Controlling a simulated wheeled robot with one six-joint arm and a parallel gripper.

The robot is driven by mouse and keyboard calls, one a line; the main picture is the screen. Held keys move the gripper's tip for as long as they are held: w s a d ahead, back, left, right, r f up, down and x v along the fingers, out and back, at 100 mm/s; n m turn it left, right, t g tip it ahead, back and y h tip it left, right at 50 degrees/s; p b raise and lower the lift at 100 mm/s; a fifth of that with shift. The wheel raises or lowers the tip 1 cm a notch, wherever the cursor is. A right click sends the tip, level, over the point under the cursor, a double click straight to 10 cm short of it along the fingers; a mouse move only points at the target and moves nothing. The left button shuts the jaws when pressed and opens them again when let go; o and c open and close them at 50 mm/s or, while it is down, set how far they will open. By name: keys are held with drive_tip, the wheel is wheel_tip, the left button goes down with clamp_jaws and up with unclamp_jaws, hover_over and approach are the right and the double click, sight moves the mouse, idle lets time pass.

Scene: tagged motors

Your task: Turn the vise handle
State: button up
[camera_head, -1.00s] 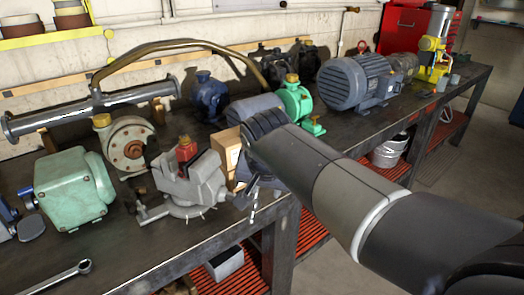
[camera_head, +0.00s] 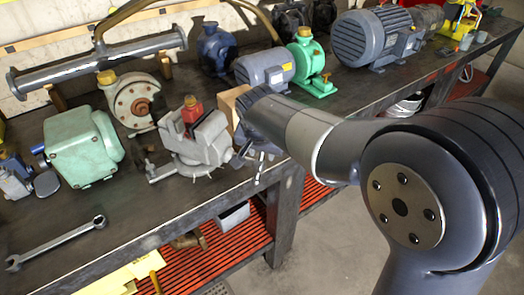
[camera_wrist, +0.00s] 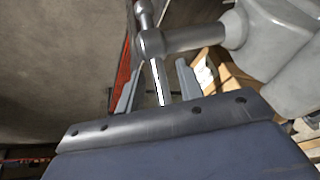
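The grey vise (camera_head: 208,143) stands near the front edge of the bench, with a red block (camera_head: 192,109) at its jaws. In the wrist view the vise body (camera_wrist: 270,45) is at the upper right, and its round screw end (camera_wrist: 150,43) reaches left. The metal vise handle (camera_wrist: 161,86) passes through that end and runs down between my fingers. My gripper (camera_wrist: 155,65) is open around the lower part of the handle, with gaps visible on both sides. In the head view my forearm hides most of the gripper, just right of the vise.
A cardboard box (camera_head: 229,106) stands close behind the vise and gripper. A green gearbox (camera_head: 82,148) is to the left and a wrench (camera_head: 55,243) lies at the front left. A grey motor (camera_head: 265,67) and green pump (camera_head: 311,63) stand behind my arm. Open floor lies right of the bench.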

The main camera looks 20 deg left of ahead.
drive_tip(key=shift+w+f, duration=0.2)
drive_tip(key=shift+f, duration=0.2)
clamp_jaws()
idle(0.4)
